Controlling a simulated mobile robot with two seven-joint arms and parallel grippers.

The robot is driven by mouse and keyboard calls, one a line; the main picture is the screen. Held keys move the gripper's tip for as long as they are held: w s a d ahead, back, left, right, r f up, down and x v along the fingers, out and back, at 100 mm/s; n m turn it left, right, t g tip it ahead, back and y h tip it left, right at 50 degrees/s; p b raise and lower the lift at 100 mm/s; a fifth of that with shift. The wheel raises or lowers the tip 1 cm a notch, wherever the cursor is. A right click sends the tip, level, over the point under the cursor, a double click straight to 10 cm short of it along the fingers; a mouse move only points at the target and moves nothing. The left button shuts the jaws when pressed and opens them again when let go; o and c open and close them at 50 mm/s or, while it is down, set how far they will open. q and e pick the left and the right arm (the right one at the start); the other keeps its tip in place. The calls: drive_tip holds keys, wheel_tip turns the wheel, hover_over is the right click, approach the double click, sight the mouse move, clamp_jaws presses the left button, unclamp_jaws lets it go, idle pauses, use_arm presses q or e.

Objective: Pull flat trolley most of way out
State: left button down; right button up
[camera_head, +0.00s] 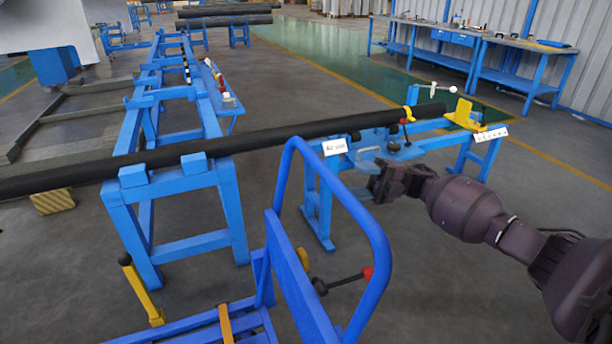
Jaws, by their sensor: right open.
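The blue flat trolley (320,302) is at the bottom centre, with a tall looped push handle (378,238) and a low slatted deck (187,328) cut off by the lower edge. My right gripper (376,180) is open and empty. It appears just right of the handle loop's upper part; I cannot tell whether it touches the handle or how far apart they are. My right arm reaches in from the right edge. My left gripper is not in view.
A long black pipe (250,138) lies across blue stands (225,200) beyond the trolley. A blue bench (440,130) with yellow clamps stands behind my gripper. Workbenches (480,40) line the back right wall. Grey floor (440,290) at the lower right is clear.

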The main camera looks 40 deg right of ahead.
sight(322, 177)
drive_tip(key=shift+n+g, duration=0.6)
drive_tip(key=x, duration=0.3)
drive_tip(key=r+x, duration=0.1)
drive_tip(key=x, duration=0.6)
drive_tip(key=shift+w+r+p, duration=0.2)
drive_tip(key=shift+w+p, duration=0.1)
clamp_jaws()
